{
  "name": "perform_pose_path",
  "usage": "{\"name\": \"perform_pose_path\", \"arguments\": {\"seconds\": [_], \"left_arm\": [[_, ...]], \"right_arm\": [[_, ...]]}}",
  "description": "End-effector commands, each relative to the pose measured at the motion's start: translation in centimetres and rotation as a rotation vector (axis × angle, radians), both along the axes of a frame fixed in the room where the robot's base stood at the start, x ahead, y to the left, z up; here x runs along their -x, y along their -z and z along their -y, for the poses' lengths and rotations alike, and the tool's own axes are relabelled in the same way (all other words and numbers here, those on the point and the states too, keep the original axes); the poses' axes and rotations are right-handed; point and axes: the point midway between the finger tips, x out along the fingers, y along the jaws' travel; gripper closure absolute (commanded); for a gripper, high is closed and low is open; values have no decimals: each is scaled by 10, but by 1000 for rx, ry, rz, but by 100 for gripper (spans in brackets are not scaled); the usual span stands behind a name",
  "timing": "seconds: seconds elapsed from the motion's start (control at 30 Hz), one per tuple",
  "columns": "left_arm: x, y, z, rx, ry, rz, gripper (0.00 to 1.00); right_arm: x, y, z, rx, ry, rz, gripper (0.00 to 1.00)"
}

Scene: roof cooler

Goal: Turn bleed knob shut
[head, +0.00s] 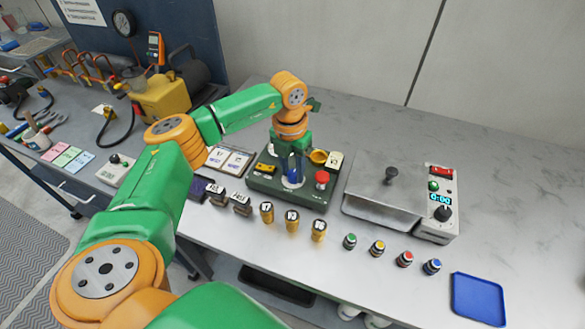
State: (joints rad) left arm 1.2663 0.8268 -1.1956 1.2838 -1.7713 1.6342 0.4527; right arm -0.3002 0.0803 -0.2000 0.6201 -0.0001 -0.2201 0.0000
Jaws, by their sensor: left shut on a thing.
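A dark green box (262,185) stands on the bench in the middle of the head view. A blue knob-like part (292,178) shows on its top, between the fingers of my left gripper (292,172). The gripper points down from above and is shut on this part, which I take to be the bleed knob. The fingers hide much of it, and its turn angle cannot be read. A red button (321,178) sits to its right on the box, and a yellow round part (318,157) sits behind. My right gripper is not in view.
Several small labelled pieces, including a brass one (292,220), stand in front of the box. A metal unit with a lid (378,205) and a timer stands to the right. The back right bench is clear.

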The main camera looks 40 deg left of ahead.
Motion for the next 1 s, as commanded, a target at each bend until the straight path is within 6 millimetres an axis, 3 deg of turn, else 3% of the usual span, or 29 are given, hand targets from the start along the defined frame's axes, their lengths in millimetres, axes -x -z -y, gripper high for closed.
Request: {"name": "perform_pose_path", "arguments": {"seconds": [0.27,0.3,0.4,0.73,1.0], "left_arm": [[-1,-1,0,1,0,5,100],[-1,-1,0,1,0,5,59],[-1,-1,0,1,0,4,32],[-1,-4,0,0,1,3,31],[-1,-57,-3,0,0,6,31]], "right_arm": [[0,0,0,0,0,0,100],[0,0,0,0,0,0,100],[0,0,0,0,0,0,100],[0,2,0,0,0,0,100],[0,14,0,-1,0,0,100]]}}
